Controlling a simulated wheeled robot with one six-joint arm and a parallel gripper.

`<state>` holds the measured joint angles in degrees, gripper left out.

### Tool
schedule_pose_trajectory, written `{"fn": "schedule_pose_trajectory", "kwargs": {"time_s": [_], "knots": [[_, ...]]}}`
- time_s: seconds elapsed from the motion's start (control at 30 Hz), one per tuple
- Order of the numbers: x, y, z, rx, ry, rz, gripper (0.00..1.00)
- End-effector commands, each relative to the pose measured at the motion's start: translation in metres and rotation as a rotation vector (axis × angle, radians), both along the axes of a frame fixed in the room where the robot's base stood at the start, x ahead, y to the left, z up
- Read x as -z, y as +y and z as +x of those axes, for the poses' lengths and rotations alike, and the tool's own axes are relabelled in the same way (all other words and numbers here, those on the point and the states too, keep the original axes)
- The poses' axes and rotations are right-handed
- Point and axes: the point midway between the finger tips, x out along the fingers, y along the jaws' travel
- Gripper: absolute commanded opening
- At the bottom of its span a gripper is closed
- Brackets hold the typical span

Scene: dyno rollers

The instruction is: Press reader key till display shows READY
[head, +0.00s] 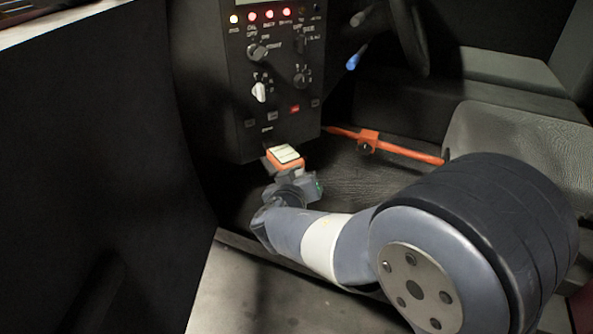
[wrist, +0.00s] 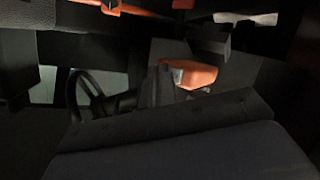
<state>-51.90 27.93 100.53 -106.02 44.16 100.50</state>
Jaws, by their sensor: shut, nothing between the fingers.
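A small orange device with a pale, lit face (head: 285,155), which looks like the reader, is at the lower edge of the black control panel in the head view. Any text on its face is too small to read, and I cannot make out its key. My gripper (head: 291,184) is at the end of my arm, just below and in front of the orange device. My gripper is shut and empty. Its fingertips are mostly hidden, so I cannot tell whether they touch the device. The wrist view is dark, with an orange block (wrist: 192,74) near its middle.
The black control panel (head: 270,75) has knobs and several lit red lamps. An orange bar (head: 400,150) runs to the right of it. A steering wheel (head: 408,38) and a grey seat (head: 520,140) are further right. A dark door (head: 90,150) stands close on the left.

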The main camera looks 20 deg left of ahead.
Motion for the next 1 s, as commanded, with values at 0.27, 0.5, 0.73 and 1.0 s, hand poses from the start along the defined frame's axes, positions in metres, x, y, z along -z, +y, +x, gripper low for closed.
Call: {"fn": "schedule_pose_trajectory", "kwargs": {"time_s": [0.27, 0.5, 0.73, 1.0], "knots": [[0.002, -0.010, -0.008, -0.001, -0.002, 0.001, 0.00], [0.000, -0.011, -0.010, -0.001, 0.000, 0.000, 0.00], [0.002, -0.016, -0.014, 0.000, -0.001, 0.002, 0.00], [0.000, -0.037, -0.031, -0.001, 0.000, 0.000, 0.00]]}}
